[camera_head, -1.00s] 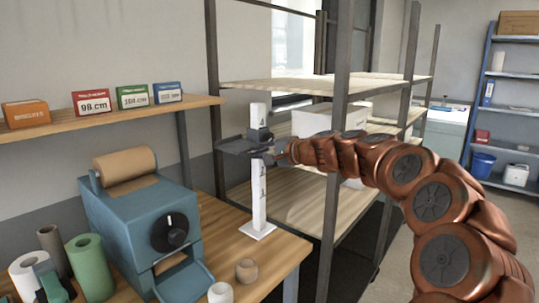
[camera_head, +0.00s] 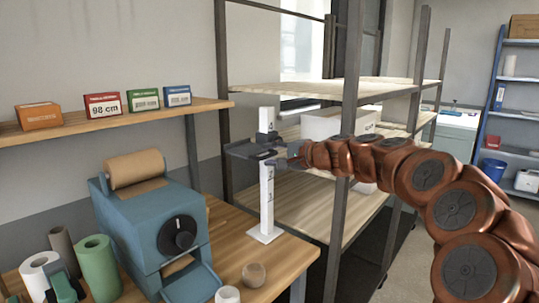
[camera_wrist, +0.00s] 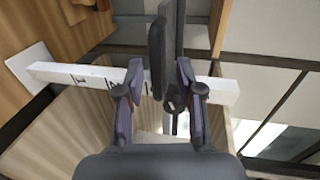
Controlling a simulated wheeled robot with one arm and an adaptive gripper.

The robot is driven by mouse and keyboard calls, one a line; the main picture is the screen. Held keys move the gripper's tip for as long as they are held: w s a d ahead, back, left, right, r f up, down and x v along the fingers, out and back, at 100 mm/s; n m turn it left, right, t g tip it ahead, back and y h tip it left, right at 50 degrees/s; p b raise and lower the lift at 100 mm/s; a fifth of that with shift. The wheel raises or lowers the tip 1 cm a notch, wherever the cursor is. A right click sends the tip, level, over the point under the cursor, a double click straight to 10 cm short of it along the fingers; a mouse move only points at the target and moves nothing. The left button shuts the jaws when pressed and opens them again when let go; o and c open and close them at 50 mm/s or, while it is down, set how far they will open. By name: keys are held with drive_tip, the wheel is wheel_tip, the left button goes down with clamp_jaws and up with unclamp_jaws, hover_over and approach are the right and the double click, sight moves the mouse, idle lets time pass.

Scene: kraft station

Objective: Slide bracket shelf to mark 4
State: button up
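The dark grey bracket shelf (camera_head: 250,150) sits on a white upright post (camera_head: 267,205) with black marks. It is in the upper part of the post, with a small dark block just above it. Numbers on the post are too small to read surely. My gripper (camera_head: 288,160) is at the right side of the bracket, level with it. In the wrist view the bracket (camera_wrist: 160,50) lies between the two fingers of my gripper (camera_wrist: 160,90), with a visible gap at the left finger. The post (camera_wrist: 65,75) crosses behind the fingers. Contact at the right finger is unclear.
The post stands on a wooden bench (camera_head: 235,225) beside a blue roll dispenser (camera_head: 150,230). A small brown roll (camera_head: 253,274) lies near the front edge. A metal-framed rack (camera_head: 350,200) stands close on the right, behind my arm. A wall shelf (camera_head: 150,115) holds several boxes.

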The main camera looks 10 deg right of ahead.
drive_tip(key=v, duration=1)
drive_tip(key=shift+s+d+r, duration=0.2)
drive_tip(key=shift+s, duration=0.05)
drive_tip(key=s+a+f+n+g+h, duration=0.1)
drive_tip(key=s+a+f+n+g, duration=0.3)
drive_tip(key=s+a+f, duration=0.4)
drive_tip(key=s+a+f+n+g+h, duration=0.1)
drive_tip(key=s+a+f+n+g, duration=0.35)
drive_tip(key=s+a, duration=0.55)
drive_tip(key=s+d+f+g+h, duration=0.2)
drive_tip(key=s+f, duration=0.3)
drive_tip(key=s, duration=0.3)
drive_tip(key=s+d+f+n+g+h, duration=0.1)
drive_tip(key=s+d+f+g+h, duration=0.1)
drive_tip(key=s+d+f, duration=0.3)
drive_tip(key=s+d+f+n+g+h, duration=0.1)
drive_tip(key=s+d+f+g+h, duration=0.1)
drive_tip(key=s, duration=1.1)
wheel_tip(320, 180, down, 4)
drive_tip(key=shift+d+r+h+p, duration=0.2)
drive_tip(key=shift+d+h+p, duration=0.3)
drive_tip(key=shift+d, duration=0.65)
